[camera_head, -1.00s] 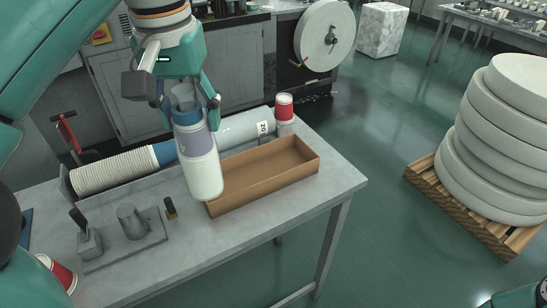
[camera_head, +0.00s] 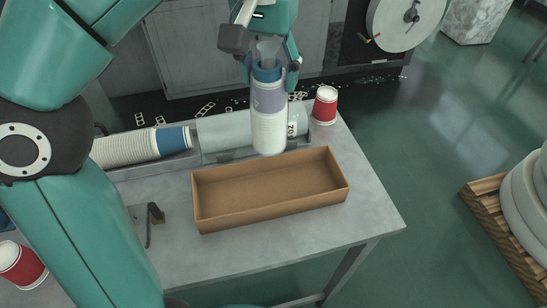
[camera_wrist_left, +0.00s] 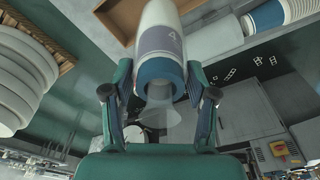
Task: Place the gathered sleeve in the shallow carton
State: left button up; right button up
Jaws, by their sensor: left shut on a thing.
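My left gripper (camera_head: 271,66) is shut on the sleeve (camera_head: 269,112), a stack of white cups with a lavender band and a blue upper end. The sleeve hangs nearly upright above the back edge of the carton. In the left wrist view the sleeve (camera_wrist_left: 161,40) sits between the two fingers (camera_wrist_left: 160,95), its blue open end towards me. The shallow carton (camera_head: 222,219) is brown, open and empty, on the grey table. Part of its back wall is close below the sleeve's lower end. My right gripper is not in view.
A long trough (camera_head: 205,155) behind the carton holds a row of white cups (camera_head: 125,148) with a blue end and a white cylinder (camera_head: 222,131). Red-and-white cups stand at the back right (camera_head: 325,105) and front left (camera_head: 20,264). The table right of the carton is clear.

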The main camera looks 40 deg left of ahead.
aim_at(265, 102)
pick_arm(q)
notch_tip(265, 102, down, 12)
jog(key=shift+s+a+f+b, duration=0.1)
jog(key=shift+b, duration=1)
jog(key=shift+f, duration=2.15)
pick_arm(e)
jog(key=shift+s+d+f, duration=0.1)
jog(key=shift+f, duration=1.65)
pick_arm(q)
jog(key=shift+b, duration=0.3)
jog(key=o, duration=1.5)
jog(key=shift+o, duration=0.2)
jog(key=r, duration=0.4)
jog(key=s+r+p, duration=0.1)
jog(key=r, duration=0.3)
jog(key=r+p, duration=0.1)
jog(key=r, duration=0.3)
jog(key=shift+s+d, duration=0.25)
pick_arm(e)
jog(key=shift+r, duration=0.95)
